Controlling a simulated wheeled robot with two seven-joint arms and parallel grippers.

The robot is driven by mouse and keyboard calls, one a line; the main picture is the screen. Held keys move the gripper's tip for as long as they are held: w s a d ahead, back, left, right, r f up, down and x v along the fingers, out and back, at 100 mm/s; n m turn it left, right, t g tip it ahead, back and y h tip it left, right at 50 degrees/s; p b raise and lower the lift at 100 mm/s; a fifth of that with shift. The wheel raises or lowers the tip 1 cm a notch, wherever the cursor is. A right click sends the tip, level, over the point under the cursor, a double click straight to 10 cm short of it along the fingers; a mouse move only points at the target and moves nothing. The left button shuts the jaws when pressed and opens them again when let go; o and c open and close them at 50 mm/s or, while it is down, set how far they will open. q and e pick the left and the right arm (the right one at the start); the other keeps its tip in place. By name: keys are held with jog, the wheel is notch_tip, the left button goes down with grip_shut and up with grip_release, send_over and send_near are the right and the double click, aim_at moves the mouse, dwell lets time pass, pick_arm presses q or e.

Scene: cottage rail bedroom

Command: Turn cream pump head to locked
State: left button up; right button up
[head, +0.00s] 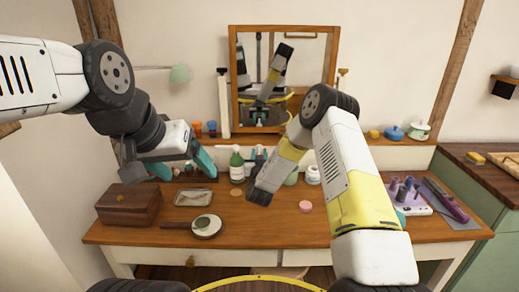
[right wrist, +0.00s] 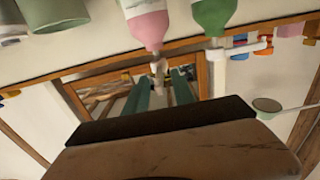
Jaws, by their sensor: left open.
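A pink pump bottle (right wrist: 148,25) with a pale pump head (right wrist: 159,68) shows upside down in the right wrist view; I cannot read a label that marks it as the cream. In the head view its body is mostly hidden behind my right gripper. A green pump bottle (head: 236,166) stands just left of it; it also shows in the right wrist view (right wrist: 213,15). My right gripper (right wrist: 160,78) has its teal fingers apart, with the pale pump head near the tips, between them; contact cannot be told. My left gripper (head: 183,168) is open and empty over the table's left.
A wooden box (head: 128,204), a metal tray (head: 192,198), a hand mirror (head: 206,227) and a small pink jar (head: 305,206) lie on the dressing table (head: 265,233). A white jar (head: 313,175) stands behind. A framed mirror (head: 235,70) rises at the back. The front middle is clear.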

jog(key=shift+w, duration=1.25)
grip_shut()
jog(key=shift+r, duration=0.25)
